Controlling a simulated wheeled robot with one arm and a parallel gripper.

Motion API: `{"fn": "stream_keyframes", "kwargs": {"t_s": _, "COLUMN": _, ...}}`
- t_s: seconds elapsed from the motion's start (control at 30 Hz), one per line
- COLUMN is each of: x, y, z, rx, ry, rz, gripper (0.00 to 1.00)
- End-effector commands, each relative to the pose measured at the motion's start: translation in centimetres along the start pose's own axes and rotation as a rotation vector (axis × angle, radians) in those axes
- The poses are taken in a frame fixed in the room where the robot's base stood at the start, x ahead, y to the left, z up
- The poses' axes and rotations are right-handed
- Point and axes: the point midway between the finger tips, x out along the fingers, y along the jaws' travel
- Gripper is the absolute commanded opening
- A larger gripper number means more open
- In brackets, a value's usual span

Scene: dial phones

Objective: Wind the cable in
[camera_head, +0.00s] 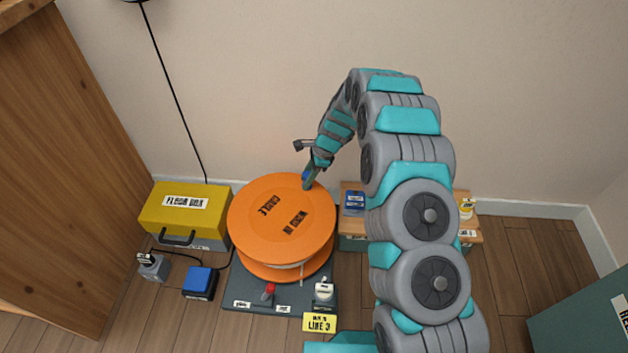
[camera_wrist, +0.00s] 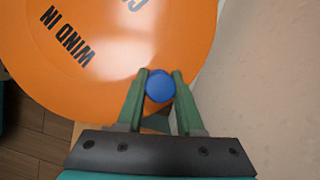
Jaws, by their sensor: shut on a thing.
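An orange cable reel (camera_head: 265,212) lies flat on a dark base (camera_head: 250,290); its top is lettered "CABLE" and "WIND IN". A blue knob (camera_wrist: 160,86) stands at the reel's rim, on the far right side in the head view. My gripper (camera_head: 309,178) reaches down to that knob. In the wrist view, the green fingers of my gripper (camera_wrist: 159,88) are shut on the blue knob, one on each side. A pale strand of cable (camera_head: 301,272) shows under the reel's top disc at the front. Most of the wound cable is hidden by the disc.
A yellow floor box (camera_head: 185,215) stands left of the reel. A blue-topped box (camera_head: 200,282) and a grey plug-like piece (camera_head: 153,266) sit in front of it. A red switch (camera_head: 268,291) and a white-topped piece (camera_head: 324,291) are on the base's front. A wooden bench (camera_head: 462,230) stands right.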

Motion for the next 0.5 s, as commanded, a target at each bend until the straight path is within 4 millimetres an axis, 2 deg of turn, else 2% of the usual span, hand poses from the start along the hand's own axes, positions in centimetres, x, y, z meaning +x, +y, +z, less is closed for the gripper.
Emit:
{"fn": "stream_keyframes", "kwargs": {"t_s": 0.2, "x": 0.5, "y": -1.7, "z": 2.1, "rx": 0.009, "ry": 0.0, "rz": -0.004, "gripper": 0.0}}
{"fn": "stream_keyframes", "kwargs": {"t_s": 0.5, "x": 1.9, "y": -3.2, "z": 5.2, "rx": 0.01, "ry": 0.0, "rz": -0.004, "gripper": 0.0}}
